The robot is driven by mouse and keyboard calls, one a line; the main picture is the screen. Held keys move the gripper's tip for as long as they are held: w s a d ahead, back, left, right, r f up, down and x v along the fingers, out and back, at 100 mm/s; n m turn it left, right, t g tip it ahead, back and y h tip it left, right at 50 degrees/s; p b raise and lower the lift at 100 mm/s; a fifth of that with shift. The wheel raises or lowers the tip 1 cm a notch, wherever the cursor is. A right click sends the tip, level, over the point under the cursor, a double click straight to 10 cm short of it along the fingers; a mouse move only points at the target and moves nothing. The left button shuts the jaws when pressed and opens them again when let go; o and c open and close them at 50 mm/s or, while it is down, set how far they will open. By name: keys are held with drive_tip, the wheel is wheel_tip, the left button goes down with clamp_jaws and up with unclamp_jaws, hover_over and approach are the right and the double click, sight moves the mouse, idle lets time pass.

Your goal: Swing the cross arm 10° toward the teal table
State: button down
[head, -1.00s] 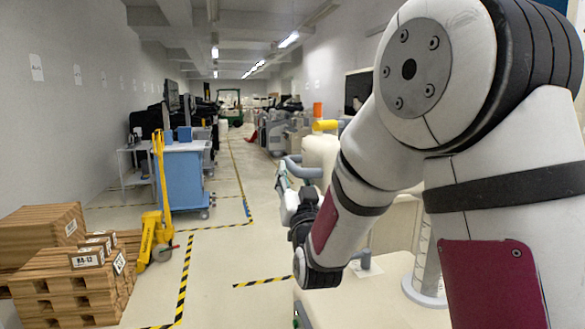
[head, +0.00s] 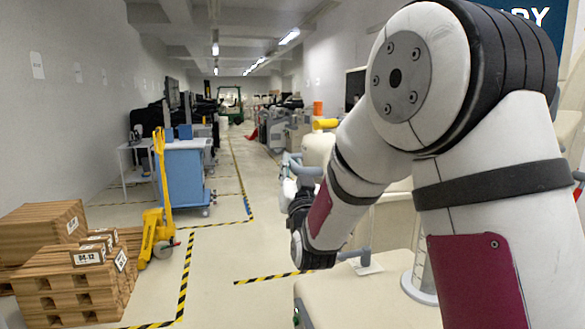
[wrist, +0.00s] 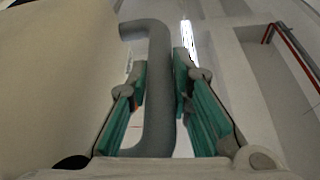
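In the wrist view, my gripper (wrist: 160,85) has its two teal-padded fingers on either side of a grey bent bar (wrist: 158,95). The finger ends look closed against the bar, one on each side. The bar bends to the left at its top. In the head view, my arm covers most of the gripper, and a grey curved bar (head: 303,168) shows just beyond my wrist. I cannot tell how much of the cross arm this bar forms. I do not clearly see a teal table in either view.
A blue cart (head: 184,180) stands left of centre, with a yellow pallet jack (head: 158,215) before it. Wooden pallets with boxes (head: 72,280) lie at lower left. A pale cover (wrist: 55,75) fills the wrist view's left side. The taped floor aisle is clear.

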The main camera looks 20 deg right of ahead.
drive_tip(key=shift+w, duration=0.1)
drive_tip(key=shift+w+d+r+m+h+b, duration=0.1)
drive_tip(key=shift+w+m+h+b, duration=0.25)
drive_tip(key=shift+w+b, duration=0.55)
drive_tip(key=shift+w+d+m+h+b, duration=0.15)
drive_tip(key=shift+w+h+b, duration=0.4)
drive_tip(key=shift+w+b, duration=0.3)
drive_tip(key=shift+w+d+f+m+g+h+b, duration=0.15)
drive_tip(key=shift+w+h+b, duration=0.25)
drive_tip(key=shift+w, duration=0.4)
drive_tip(key=shift+w+f+m+g+h+b, duration=0.1)
drive_tip(key=shift+w+m+h+b, duration=0.2)
drive_tip(key=shift+w, duration=0.55)
drive_tip(key=shift+w+d+f+m+g+h+b, duration=0.1)
drive_tip(key=shift+w+h+b, duration=0.3)
drive_tip(key=shift+w, duration=0.4)
drive_tip(key=shift+r, duration=0.1)
drive_tip(key=shift+s+r, duration=0.1)
drive_tip(key=shift+s, duration=0.05)
drive_tip(key=c, duration=1.4)
unclamp_jaws()
drive_tip(key=shift+c, duration=0.2)
drive_tip(key=shift+a, duration=0.1)
drive_tip(key=shift+s, duration=0.15)
drive_tip(key=v, duration=1.1)
drive_tip(key=shift+s, duration=0.35)
